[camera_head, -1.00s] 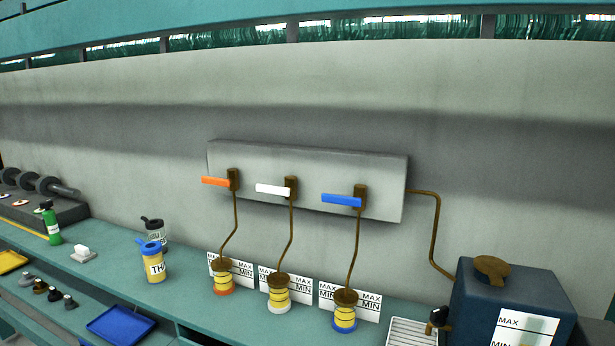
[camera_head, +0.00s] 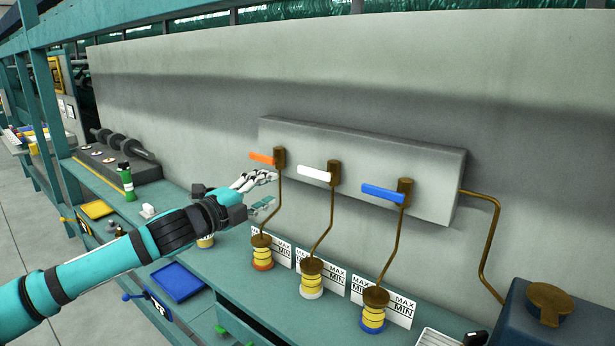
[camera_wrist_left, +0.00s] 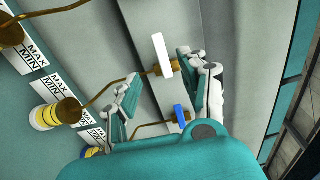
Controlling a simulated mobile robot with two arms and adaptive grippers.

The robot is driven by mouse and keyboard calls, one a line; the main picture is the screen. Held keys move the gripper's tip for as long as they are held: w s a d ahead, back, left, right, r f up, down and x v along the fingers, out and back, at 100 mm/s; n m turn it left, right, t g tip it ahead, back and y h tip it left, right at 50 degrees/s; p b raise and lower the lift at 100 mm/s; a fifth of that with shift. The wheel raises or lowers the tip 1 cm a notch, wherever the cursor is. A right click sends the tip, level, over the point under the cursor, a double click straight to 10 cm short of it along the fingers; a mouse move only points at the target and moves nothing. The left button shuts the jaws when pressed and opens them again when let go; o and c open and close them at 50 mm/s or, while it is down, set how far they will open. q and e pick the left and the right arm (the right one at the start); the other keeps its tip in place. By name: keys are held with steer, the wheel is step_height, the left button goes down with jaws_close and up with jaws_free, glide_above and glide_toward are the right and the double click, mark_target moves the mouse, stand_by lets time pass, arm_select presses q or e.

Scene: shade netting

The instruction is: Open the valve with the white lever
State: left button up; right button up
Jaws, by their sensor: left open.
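The white lever (camera_head: 314,173) sits on the middle brown valve (camera_head: 334,173) of the grey wall panel (camera_head: 440,190) and points left, roughly level. An orange lever (camera_head: 262,158) is to its left and a blue lever (camera_head: 383,193) to its right. My left gripper (camera_head: 271,190) is open and empty, just below the orange lever and left of the white one. In the left wrist view the white lever (camera_wrist_left: 162,55) shows between the spread fingers (camera_wrist_left: 160,67), apparently ahead of them; the blue lever (camera_wrist_left: 180,115) is lower. I see no contact.
Thin brown pipes run from the valves to yellow-banded pots (camera_head: 311,279) on the teal bench, with MAX/MIN cards (camera_head: 334,278) behind. A dark blue tank (camera_head: 525,320) stands at right. A blue tray (camera_head: 177,282) and green bottle (camera_head: 127,181) are at left.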

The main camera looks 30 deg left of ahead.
mark_target(305, 173)
arm_select(q)
steer(key=w+p, duration=0.2)
steer(key=w, duration=0.2)
steer(key=w+p, duration=0.2)
steer(key=w, duration=0.2)
steer(key=w+d+p, duration=0.1)
steer(key=w+p, duration=0.1)
steer(key=w, duration=0.3)
steer(key=shift+d+r+p, duration=0.1)
steer(key=shift+r+p, duration=0.1)
steer(key=shift+p, duration=0.15)
steer(key=shift+w+d+f, duration=0.1)
steer(key=shift+w+f, duration=0.1)
steer(key=shift+w, duration=0.5)
arm_select(e)
step_height(305, 173, up, 7)
steer(key=shift+w, duration=0.45)
arm_select(q)
steer(key=shift+c, duration=0.2)
arm_select(e)
steer(key=shift+d+f, duration=0.1)
arm_select(q)
jaws_close()
steer(key=shift+f, duration=0.1)
